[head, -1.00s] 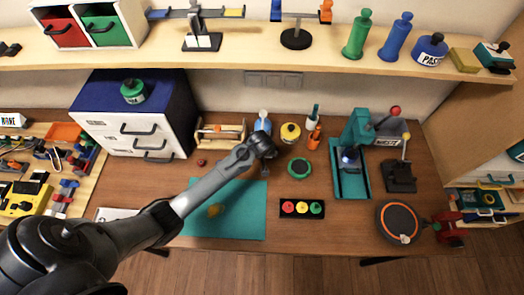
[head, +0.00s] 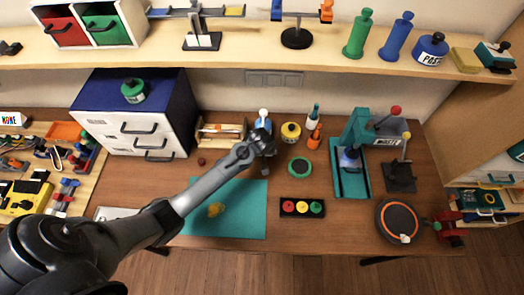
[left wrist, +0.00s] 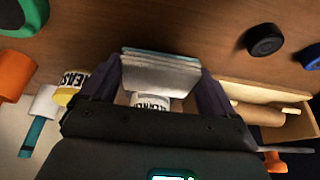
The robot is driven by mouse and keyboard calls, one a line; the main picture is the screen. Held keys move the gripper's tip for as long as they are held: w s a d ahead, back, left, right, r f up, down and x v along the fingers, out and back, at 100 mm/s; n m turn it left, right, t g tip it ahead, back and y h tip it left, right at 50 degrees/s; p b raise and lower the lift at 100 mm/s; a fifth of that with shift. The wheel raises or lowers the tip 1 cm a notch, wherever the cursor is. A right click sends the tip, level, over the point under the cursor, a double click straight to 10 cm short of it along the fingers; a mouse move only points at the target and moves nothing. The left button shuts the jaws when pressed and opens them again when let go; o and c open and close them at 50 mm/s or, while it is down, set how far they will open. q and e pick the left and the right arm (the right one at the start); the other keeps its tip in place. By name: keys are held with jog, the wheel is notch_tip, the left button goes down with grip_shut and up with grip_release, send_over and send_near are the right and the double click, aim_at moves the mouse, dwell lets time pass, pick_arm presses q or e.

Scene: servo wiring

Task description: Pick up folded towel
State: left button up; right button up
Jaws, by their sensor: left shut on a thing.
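In the left wrist view, the folded towel (left wrist: 160,72) is a pale grey stack with a teal layered edge. It sits between the two dark fingers of my left gripper (left wrist: 165,82), which is shut on it. In the head view, my left gripper (head: 266,168) is over the bench, just above the teal mat's upper right corner. The towel cannot be made out there behind the gripper and arm. My right gripper is in neither view.
A blue bottle (head: 263,123) stands right behind my left gripper, its label partly visible in the left wrist view (left wrist: 150,101). A yellow jar (head: 291,132), green ring (head: 300,168) and wooden holder (head: 220,132) are close by. The teal mat (head: 235,220) carries a small yellow item.

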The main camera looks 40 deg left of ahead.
pick_arm(q)
notch_tip(320, 180, up, 4)
jog(key=shift+d+f, duration=0.15)
jog(key=shift+f, duration=0.1)
jog(key=s+d+r, duration=0.1)
jog(key=d+r, duration=0.5)
jog(key=d, duration=0.5)
jog(key=shift+s+r, duration=0.3)
jog(key=shift+s, duration=0.1)
jog(key=shift+d, duration=0.1)
